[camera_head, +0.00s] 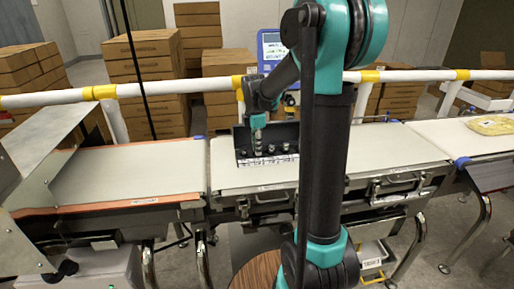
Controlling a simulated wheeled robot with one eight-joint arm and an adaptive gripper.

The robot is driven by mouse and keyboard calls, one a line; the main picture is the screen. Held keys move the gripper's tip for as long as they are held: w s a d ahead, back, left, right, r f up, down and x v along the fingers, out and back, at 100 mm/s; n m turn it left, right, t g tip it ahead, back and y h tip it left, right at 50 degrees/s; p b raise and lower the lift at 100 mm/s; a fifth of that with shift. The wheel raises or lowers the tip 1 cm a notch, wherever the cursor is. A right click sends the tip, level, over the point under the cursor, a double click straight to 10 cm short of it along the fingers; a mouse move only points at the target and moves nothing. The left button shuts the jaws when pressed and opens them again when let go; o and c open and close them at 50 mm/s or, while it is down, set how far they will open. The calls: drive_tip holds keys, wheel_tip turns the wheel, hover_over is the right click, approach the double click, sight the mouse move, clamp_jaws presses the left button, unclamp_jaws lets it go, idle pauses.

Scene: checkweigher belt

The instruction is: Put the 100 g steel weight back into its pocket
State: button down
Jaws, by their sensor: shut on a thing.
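My gripper (258,124) points down over the left part of a dark weight case (240,138) on the middle belt section. It is shut on the steel weight (257,137), a small grey cylinder just below the fingertips. Whether the weight's base touches the case or hangs above it is too small to tell. Other small steel weights (288,147) stand in the case to the right. A white labelled strip (268,160) runs along the case's front. The pocket under the held weight is hidden.
A white rail with yellow bands (185,87) runs behind the belts. A blue-framed display (271,46) stands behind the case. My arm covers the case's right side. The left belt (130,170) is clear; a yellowish bag (490,125) lies on the right belt.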

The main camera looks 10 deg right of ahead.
drive_tip(key=shift+f, duration=0.15)
drive_tip(key=c, duration=1.4)
unclamp_jaws()
drive_tip(key=r, duration=1.2)
drive_tip(key=shift+a+r, duration=0.2)
drive_tip(key=shift+a, duration=0.1)
